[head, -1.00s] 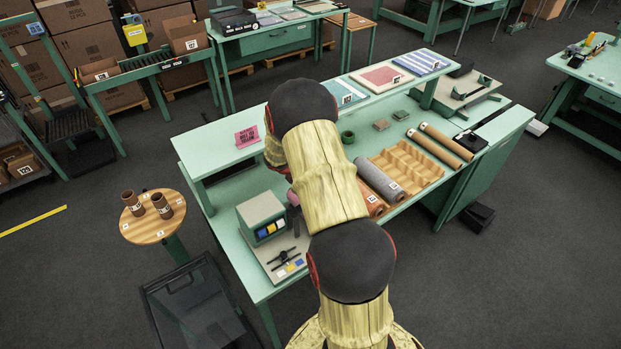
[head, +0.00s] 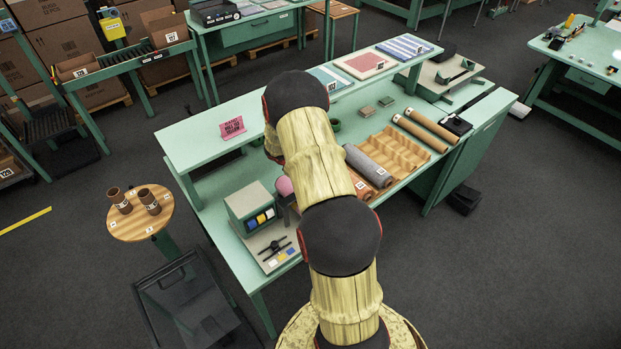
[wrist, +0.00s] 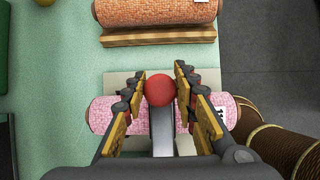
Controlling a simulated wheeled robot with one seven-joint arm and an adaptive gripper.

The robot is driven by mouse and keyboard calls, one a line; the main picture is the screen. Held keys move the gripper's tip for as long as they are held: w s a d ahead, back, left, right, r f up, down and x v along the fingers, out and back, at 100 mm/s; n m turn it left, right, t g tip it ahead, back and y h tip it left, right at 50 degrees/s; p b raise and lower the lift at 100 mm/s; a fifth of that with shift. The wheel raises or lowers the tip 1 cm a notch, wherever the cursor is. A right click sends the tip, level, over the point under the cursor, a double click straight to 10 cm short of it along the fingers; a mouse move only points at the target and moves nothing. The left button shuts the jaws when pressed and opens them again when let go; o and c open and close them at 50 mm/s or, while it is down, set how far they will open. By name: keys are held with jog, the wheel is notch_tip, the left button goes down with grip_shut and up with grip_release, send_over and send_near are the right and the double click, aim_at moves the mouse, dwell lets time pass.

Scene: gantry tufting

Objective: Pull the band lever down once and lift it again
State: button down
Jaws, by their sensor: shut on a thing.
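In the wrist view, a red ball knob (wrist: 160,90) tops a grey lever arm (wrist: 162,135), which I take to be the band lever. My gripper (wrist: 159,76) has its fingers on both sides of the knob and is shut on it. The lever arm runs back between the fingers toward the picture's bottom edge. A pink speckled roll (wrist: 104,114) lies across below the lever and fingers. In the head view a little pink (head: 285,187) shows beside my arm; the gripper and lever are hidden behind the arm there.
A grey roll (head: 368,166) and a wooden tray (head: 402,150) lie to the right. A round stool (head: 140,213) holds two brown tubes.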

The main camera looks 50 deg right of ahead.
jog(key=shift+f, duration=0.2)
jog(key=c, duration=1.8)
grip_release()
jog(key=shift+o, duration=0.7)
jog(key=shift+d+f, duration=0.1)
jog(key=shift+d, duration=0.05)
jog(key=shift+o, duration=1)
jog(key=v, duration=1.2)
